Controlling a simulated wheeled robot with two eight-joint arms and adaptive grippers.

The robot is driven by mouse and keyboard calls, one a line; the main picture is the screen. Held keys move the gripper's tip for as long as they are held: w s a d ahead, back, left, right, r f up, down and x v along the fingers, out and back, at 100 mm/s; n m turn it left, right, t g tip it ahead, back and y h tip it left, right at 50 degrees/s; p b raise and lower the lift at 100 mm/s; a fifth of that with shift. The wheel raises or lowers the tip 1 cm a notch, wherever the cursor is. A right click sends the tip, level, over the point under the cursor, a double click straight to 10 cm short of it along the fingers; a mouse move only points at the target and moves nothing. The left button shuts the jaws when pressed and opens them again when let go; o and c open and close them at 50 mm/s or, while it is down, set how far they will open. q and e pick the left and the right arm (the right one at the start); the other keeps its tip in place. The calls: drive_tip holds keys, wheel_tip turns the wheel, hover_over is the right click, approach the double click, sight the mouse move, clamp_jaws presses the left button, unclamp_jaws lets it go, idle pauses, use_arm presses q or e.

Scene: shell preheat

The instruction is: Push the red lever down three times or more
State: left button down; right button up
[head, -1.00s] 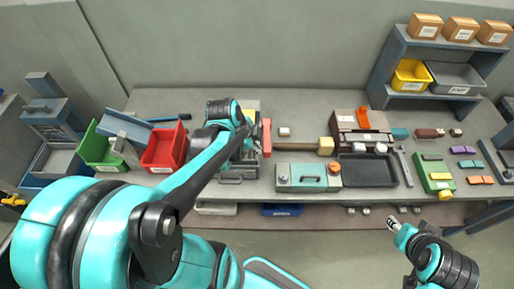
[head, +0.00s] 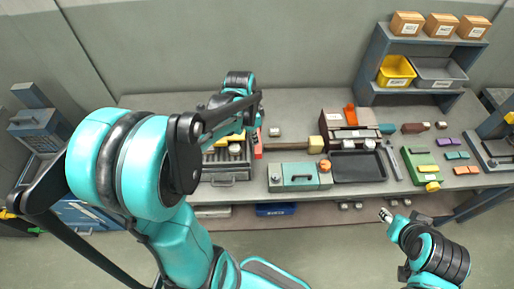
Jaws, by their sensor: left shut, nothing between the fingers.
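The red lever (head: 258,148) is on the right side of a grey press-like machine (head: 222,178) with a yellow part on top. My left arm reaches over the machine from the left and hides part of it. My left gripper (head: 254,110) is small and dark, shut and empty, just above and behind the lever's top in the picture. I cannot tell whether it touches the lever. My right gripper (head: 386,215) is low on the right, in front of the bench and away from the lever; its fingers are too small to read.
Right of the lever stand a teal box (head: 299,177), a black tray (head: 371,166) and a brown machine (head: 340,124). A shelf with a yellow bin (head: 396,72) stands at the back right. A small white block (head: 274,132) sits near the lever. The back of the bench is fairly clear.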

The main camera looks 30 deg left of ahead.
sight(259, 149)
use_arm(q)
drive_tip(key=w+n+g, duration=0.1)
drive_tip(key=w+n, duration=0.1)
drive_tip(key=n, duration=0.1)
drive_tip(key=w+n+g+y+p, duration=0.1)
drive_tip(key=w+n, duration=0.1)
drive_tip(key=shift+d+r+g, duration=0.3)
drive_tip(key=shift+d+r, duration=0.05)
drive_tip(key=shift+r, duration=0.05)
drive_tip(key=shift+s+f+b, duration=0.2)
drive_tip(key=shift+f+b, duration=0.95)
drive_tip(key=shift+f, duration=0.6)
drive_tip(key=shift+s+f+b, duration=0.15)
drive_tip(key=shift+f+b, duration=1)
drive_tip(key=shift+f, duration=0.6)
